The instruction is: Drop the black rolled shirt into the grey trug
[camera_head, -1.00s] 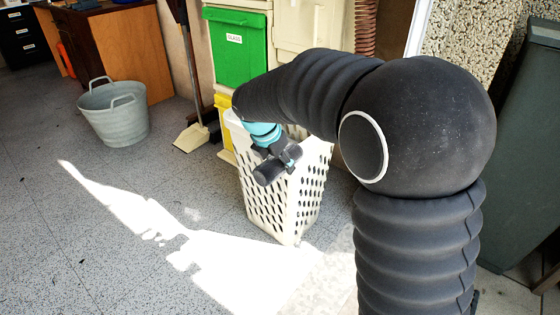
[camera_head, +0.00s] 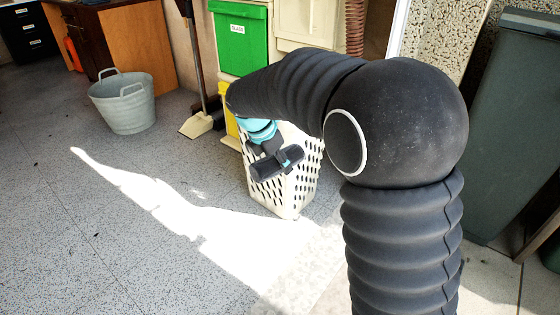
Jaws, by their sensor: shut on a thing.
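The black rolled shirt (camera_head: 267,170) is a short dark roll in my gripper (camera_head: 278,160). The gripper is shut on it and holds it in the air. In the picture the roll overlaps the upper front of a white laundry basket. The grey trug (camera_head: 123,104) is a round metal tub with two raised handles, standing on the floor at the left. My gripper is well to the right of the trug. The inside of the trug is mostly hidden from this angle.
The white perforated laundry basket (camera_head: 292,188) stands behind my gripper. A green glass bin (camera_head: 240,42), a dustpan (camera_head: 197,124) and a wooden desk (camera_head: 138,50) are further back. A dark wheelie bin (camera_head: 500,130) stands at the right. Sunlit floor at the left front is clear.

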